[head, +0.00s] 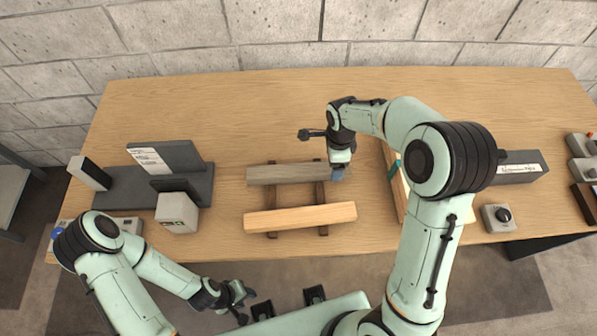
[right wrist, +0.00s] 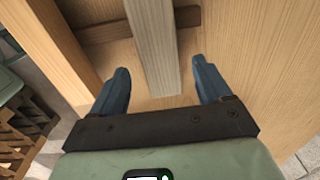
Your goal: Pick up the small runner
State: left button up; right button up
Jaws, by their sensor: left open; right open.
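A grey wooden board (head: 280,174) and a pale wooden board (head: 300,216) lie across two dark strips (head: 272,200) on the table. I cannot tell by looks which piece is the small runner. My right gripper (head: 338,172) is at the right end of the grey board. In the right wrist view, the open fingers (right wrist: 161,85) stand on either side of the grey board (right wrist: 153,45), with gaps on both sides. The pale board (right wrist: 75,50) is to the left there. My left gripper (head: 240,296) is open and empty, low, in front of the table.
A dark grey fixture (head: 130,190) with a pale block (head: 177,212) stands at the left. A wooden tray (head: 398,195) is right of the boards, partly hidden by my right arm. A button box (head: 497,217) sits farther right. The table's back is clear.

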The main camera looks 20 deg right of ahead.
notch_tip(320, 180, down, 3)
jog(key=shift+w+f, duration=0.1)
jog(key=shift+f, duration=0.1)
jog(key=shift+c, duration=0.3)
jog(key=shift+a, duration=0.1)
jog(key=c, duration=1.2)
jog(key=shift+r, duration=0.15)
pick_arm(q)
jog(key=shift+w+r+p, duration=0.95)
jog(key=shift+r, duration=0.3)
pick_arm(e)
notch_tip(320, 180, up, 20)
jog(key=shift+f, duration=0.1)
